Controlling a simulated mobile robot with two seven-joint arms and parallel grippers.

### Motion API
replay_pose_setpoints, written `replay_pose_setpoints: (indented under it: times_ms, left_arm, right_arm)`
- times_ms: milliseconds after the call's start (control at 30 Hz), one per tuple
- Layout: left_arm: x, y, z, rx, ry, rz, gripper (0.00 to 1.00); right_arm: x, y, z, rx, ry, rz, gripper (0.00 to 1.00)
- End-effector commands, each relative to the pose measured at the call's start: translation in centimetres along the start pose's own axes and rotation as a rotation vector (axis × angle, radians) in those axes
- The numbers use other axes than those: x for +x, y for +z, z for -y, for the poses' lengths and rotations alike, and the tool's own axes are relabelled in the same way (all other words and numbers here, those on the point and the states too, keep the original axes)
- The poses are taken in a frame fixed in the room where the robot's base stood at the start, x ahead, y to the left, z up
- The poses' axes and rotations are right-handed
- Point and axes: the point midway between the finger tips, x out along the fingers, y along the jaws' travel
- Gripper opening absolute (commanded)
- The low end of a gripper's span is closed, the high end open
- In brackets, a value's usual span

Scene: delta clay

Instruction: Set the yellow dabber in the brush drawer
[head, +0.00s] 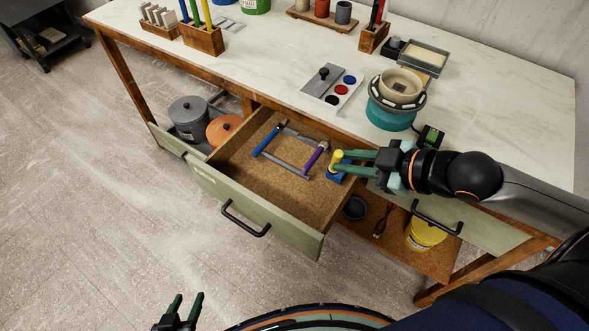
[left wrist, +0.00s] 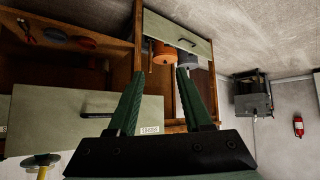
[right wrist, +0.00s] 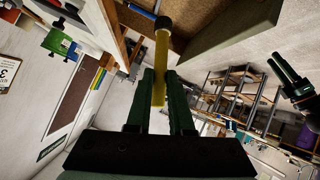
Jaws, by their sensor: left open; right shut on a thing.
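My right gripper (head: 345,163) is shut on the yellow dabber (head: 337,156), above the right side of the pulled-out brush drawer (head: 285,195). In the right wrist view the dabber (right wrist: 161,60) stands out past the fingertips (right wrist: 161,78), its dark end pointing up toward the cork-floored drawer (right wrist: 212,14). Whether it touches the drawer is unclear. A blue-handled tool (head: 268,138) and a purple-handled tool (head: 316,157) lie inside the drawer. My left gripper (head: 187,299) is open and empty, low in front of the drawer; the left wrist view shows its spread fingers (left wrist: 161,75).
The drawer's green front (head: 255,216) sticks out over the floor. An orange pot (head: 224,130) and a grey pot (head: 188,115) sit left of it. A teal wheel (head: 390,112) stands on the worktable near my right arm. A yellow bucket (head: 425,233) is below.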

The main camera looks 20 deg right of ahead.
Motion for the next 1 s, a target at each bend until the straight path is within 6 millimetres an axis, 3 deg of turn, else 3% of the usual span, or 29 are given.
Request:
replay_pose_setpoints:
  times_ms: [100,300,633,1000]
  left_arm:
    - [0.9,1.0,0.1,0.0,0.0,0.0,0.5]
    - [1.4,1.5,0.1,0.0,0.0,0.0,0.5]
    - [3.0,3.0,-0.6,0.001,0.017,0.014,0.5]
    - [4.6,2.2,-1.9,0.01,0.052,-0.007,0.5]
  right_arm:
    - [0.1,1.3,2.5,-0.046,-0.068,-0.023,0.0]
    - [-0.1,1.4,4.4,-0.088,-0.123,-0.056,0.0]
    - [1.6,1.4,4.3,-0.096,-0.126,-0.065,0.0]
    - [4.0,1.2,3.6,-0.091,-0.121,-0.062,0.0]
